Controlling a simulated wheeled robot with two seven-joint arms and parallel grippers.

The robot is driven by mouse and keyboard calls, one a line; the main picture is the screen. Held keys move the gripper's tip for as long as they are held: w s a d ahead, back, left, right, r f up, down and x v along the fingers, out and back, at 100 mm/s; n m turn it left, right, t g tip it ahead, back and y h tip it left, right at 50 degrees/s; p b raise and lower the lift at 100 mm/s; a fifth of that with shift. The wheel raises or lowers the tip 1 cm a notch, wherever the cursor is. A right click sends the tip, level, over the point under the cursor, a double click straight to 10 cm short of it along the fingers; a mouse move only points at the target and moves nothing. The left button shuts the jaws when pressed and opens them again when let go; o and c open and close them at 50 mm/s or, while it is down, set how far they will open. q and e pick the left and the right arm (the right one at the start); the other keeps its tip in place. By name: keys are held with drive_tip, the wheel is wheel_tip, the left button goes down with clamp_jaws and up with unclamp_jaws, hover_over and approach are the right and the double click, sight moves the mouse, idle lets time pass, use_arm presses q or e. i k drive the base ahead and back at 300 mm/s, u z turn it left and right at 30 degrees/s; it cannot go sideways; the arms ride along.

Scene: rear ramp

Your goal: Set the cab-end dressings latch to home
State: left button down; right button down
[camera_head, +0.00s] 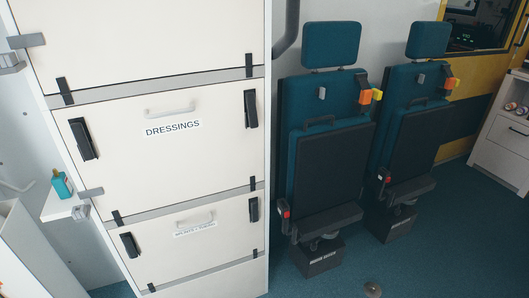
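The dressings locker front (205,165) is a cream panel labelled DRESSINGS, with a pale grey handle above the label. It looks shut. A black latch (84,139) sits near its left edge and another black latch (251,109) near its right edge. Both lie roughly upright along the panel sides. The left one looks broader, with a lighter edge showing. I cannot tell from this view which latch is the cab-end one, or whether either is fully home. Neither of my grippers is in view.
Another cream locker (190,255) with black latches is below, and one more panel (150,40) above. Two teal folding seats (325,160) (410,120) stand to the right. A turquoise bottle (62,185) is on a small white shelf at left.

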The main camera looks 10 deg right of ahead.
sight(251, 105)
drive_tip(key=z, duration=0.6)
drive_tip(key=i, duration=0.55)
drive_tip(key=u, duration=1.45)
